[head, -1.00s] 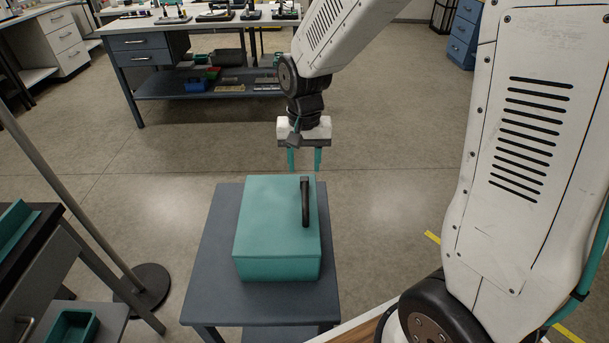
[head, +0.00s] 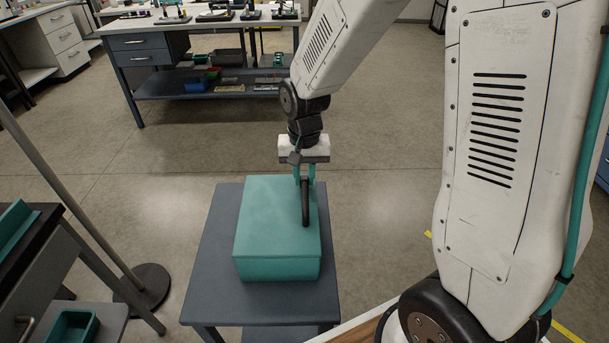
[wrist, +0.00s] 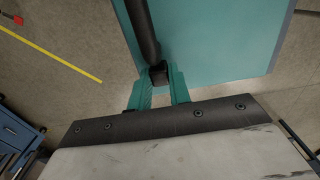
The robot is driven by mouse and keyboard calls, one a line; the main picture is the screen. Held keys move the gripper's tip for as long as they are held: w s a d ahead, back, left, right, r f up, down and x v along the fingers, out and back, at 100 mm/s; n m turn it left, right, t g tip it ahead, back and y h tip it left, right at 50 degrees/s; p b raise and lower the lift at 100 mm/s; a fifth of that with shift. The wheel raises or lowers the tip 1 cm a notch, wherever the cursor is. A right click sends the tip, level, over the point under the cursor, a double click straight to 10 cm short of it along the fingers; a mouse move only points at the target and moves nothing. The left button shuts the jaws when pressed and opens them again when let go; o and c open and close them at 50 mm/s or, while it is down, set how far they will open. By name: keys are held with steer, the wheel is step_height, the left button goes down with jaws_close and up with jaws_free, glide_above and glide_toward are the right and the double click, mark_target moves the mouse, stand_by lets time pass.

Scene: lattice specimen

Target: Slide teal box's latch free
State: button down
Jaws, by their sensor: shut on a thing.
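The teal box (head: 265,215) sits closed on a small grey table. A black bar-shaped handle or latch (head: 306,205) runs along the right part of its top. My gripper (head: 304,180) is at the far end of this black bar, with its teal fingers pointing down. In the wrist view, the two fingers (wrist: 158,85) are closed on the end of the black bar (wrist: 143,30), one on each side. The teal lid (wrist: 215,45) fills the upper right of that view. The front of the box shows no other latch.
A pole on a round black base (head: 148,280) stands to the left, beside a bench with a teal tray (head: 72,328). A workbench (head: 190,25) stands at the back, with clear floor before it.

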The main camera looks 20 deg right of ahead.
steer(key=shift+w+d, duration=0.2)
steer(key=shift+w, duration=0.3)
steer(key=shift+w+d, duration=0.2)
steer(key=shift+w, duration=0.3)
steer(key=c, duration=1.3)
jaws_free()
steer(key=shift+r, duration=3.95)
